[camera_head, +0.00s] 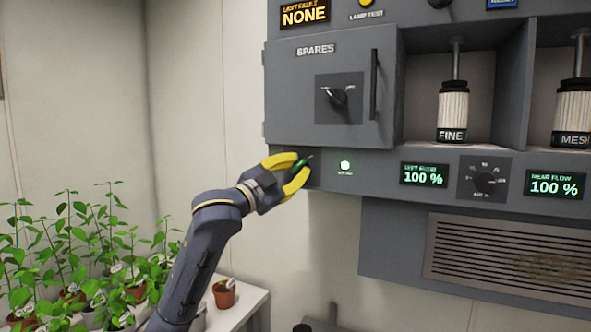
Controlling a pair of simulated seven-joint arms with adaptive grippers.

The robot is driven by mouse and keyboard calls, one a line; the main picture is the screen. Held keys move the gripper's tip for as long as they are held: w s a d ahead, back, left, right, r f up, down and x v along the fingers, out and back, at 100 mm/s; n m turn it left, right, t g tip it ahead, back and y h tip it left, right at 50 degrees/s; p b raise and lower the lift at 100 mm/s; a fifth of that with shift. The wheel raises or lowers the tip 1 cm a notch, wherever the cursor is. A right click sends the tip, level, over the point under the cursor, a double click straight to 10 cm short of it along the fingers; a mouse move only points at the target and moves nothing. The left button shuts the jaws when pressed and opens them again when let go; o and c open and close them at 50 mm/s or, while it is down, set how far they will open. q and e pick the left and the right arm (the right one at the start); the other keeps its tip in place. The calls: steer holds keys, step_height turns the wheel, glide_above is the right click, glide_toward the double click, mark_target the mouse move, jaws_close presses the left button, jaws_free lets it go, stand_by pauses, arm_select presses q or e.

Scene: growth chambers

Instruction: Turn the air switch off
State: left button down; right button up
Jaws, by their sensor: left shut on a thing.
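My left gripper (301,173), with yellow fingers, is at the lower left of the grey wall panel (380,165). Its fingers are shut on a small dark green switch knob (299,165), which I take to be the air switch. The fingers hide much of the knob and its label, so its setting is hard to read. My right gripper does not show.
Above is a SPARES door (300,90) with a dark knob (338,97) and a vertical handle (374,84). To the right are green 100 % displays (424,174), a dial (484,180) and FINE and MESH filters (453,112). Potted plants (80,260) crowd the lower left.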

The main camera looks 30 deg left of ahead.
arm_select(q)
steer(key=shift+r, duration=0.1)
steer(key=n+y, duration=0.1)
steer(key=n, duration=0.1)
steer(key=n+t+y, duration=0.1)
steer(key=n, duration=0.2)
steer(key=shift+d, duration=0.15)
steer(key=n+y, duration=0.2)
steer(key=n, duration=0.1)
steer(key=n+y, duration=0.1)
steer(key=n, duration=0.3)
steer(key=shift+d+y, duration=0.15)
steer(key=shift+y, duration=0.25)
steer(key=n+y, duration=0.2)
steer(key=n, duration=0.2)
steer(key=n+y, duration=0.2)
steer(key=n, duration=0.2)
steer(key=shift+d+r+g, duration=0.1)
steer(key=shift+d+g, duration=0.05)
steer(key=shift+g, duration=0.25)
steer(key=shift+r+n+g+y, duration=0.1)
steer(key=shift+n+g+y, duration=0.35)
steer(key=shift+n, duration=0.8)
steer(key=shift+n+g+y, duration=0.35)
steer(key=shift+n+y, duration=0.2)
steer(key=shift+n, duration=1)
